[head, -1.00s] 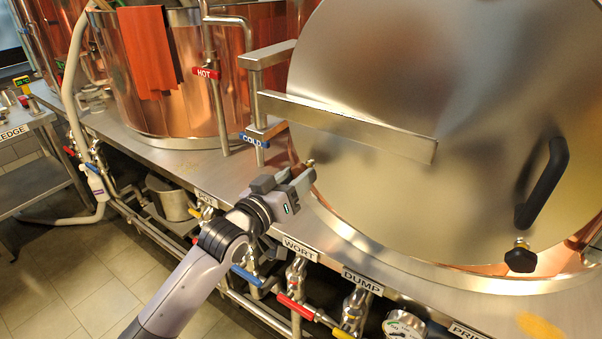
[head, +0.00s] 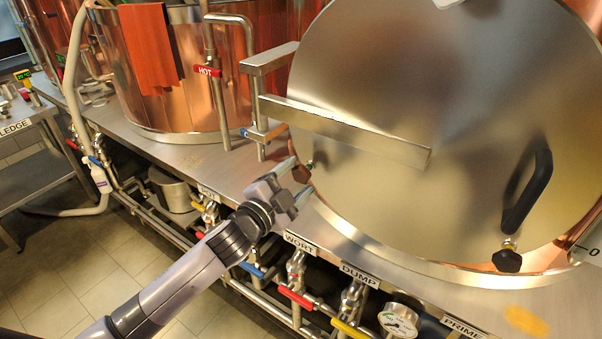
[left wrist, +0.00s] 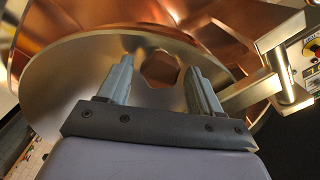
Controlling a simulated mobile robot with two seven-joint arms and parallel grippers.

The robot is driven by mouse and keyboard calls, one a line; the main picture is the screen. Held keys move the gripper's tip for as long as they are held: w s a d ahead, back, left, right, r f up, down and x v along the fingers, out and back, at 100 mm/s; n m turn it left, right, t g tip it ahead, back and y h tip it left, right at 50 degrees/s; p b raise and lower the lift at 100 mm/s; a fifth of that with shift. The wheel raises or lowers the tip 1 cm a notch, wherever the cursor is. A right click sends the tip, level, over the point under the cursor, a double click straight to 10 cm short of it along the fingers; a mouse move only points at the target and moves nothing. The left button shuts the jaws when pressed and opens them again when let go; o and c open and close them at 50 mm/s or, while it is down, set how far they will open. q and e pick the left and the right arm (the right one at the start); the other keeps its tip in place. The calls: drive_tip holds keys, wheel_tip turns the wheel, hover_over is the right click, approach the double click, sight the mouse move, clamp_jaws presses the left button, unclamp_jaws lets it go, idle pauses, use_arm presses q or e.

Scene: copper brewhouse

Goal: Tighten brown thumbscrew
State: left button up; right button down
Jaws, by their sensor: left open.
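The brown thumbscrew (head: 302,172) is a small faceted knob at the lower left rim of the big round steel lid (head: 400,190). In the left wrist view the thumbscrew (left wrist: 160,68) shows as a brown six-sided shape between the fingers. My left gripper (head: 297,180) is open, with one finger above and one below the thumbscrew in the head view. Its fingers also show spread in the left wrist view (left wrist: 160,75), with a gap on both sides of the knob. I cannot tell whether the tips reach around it. My right gripper is not in view.
A flat steel bar (head: 345,130) juts over the lid close above my left gripper. A black knob (head: 507,261) and a black handle (head: 528,192) sit on the lid's right side. Valves with coloured handles, such as the red one (head: 296,299), line the bench front below.

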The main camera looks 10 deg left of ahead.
use_arm(q)
drive_tip(key=p+v, duration=0.1)
drive_tip(key=v, duration=0.5)
drive_tip(key=shift+p, duration=0.4)
drive_tip(key=s+a+f+n+g+y, duration=0.2)
drive_tip(key=s+f+n, duration=0.4)
drive_tip(key=s+f, duration=0.5)
drive_tip(key=s+a+f+n+g+y+b, duration=0.1)
drive_tip(key=s+f+n+g, duration=0.3)
drive_tip(key=s+f, duration=0.7)
drive_tip(key=shift+s+a+n+g+y, duration=0.3)
drive_tip(key=shift+s+a+n+y, duration=0.15)
drive_tip(key=shift+n, duration=0.65)
drive_tip(key=shift+w, duration=0.1)
